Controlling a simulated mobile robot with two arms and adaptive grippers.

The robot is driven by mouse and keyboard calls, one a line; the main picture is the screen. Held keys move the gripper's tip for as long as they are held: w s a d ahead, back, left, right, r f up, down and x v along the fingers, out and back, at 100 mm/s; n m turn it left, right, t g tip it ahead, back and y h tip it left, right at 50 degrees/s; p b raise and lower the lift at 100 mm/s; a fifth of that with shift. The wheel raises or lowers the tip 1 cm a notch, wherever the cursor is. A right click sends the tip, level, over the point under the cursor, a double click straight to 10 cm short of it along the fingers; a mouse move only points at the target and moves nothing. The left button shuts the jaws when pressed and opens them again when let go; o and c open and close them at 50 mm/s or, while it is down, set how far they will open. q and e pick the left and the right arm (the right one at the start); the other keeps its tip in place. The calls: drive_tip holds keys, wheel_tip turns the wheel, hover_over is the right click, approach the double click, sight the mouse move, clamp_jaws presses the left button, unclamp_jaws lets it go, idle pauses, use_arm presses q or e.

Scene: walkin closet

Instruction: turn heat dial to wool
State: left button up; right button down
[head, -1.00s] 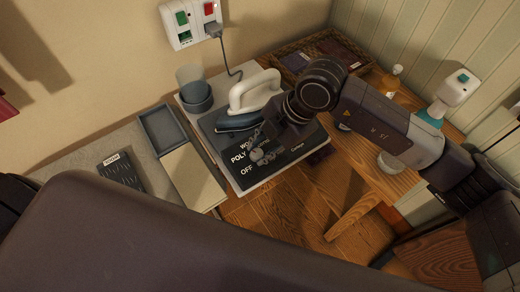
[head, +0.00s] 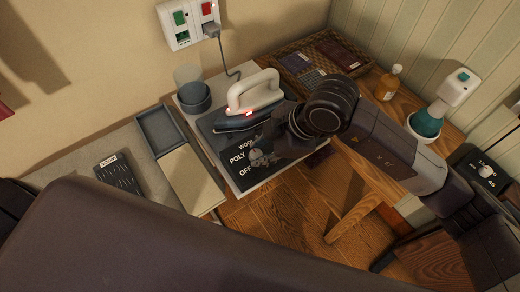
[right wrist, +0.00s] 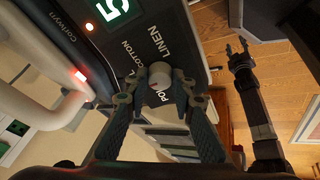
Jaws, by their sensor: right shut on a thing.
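The heat dial (right wrist: 160,74) is a pale round knob on a dark panel (right wrist: 128,48), with COTTON and LINEN readable around it in the right wrist view. My right gripper (right wrist: 155,88) is shut on the dial, with a finger on each side. In the head view, my right gripper (head: 262,157) covers the dial; WOOL, POLY and OFF show to its left. The dial's pointer direction is unclear. A small gripper, my left (right wrist: 238,55), shows in the right wrist view away from the panel, its fingers apart.
A white-handled iron (head: 250,105) with a lit red light rests just behind the panel. A grey cup (head: 192,92) stands behind left.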

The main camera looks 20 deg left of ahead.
idle(0.3)
drive_tip(key=c, duration=1.6)
unclamp_jaws()
drive_tip(key=v, duration=1.2)
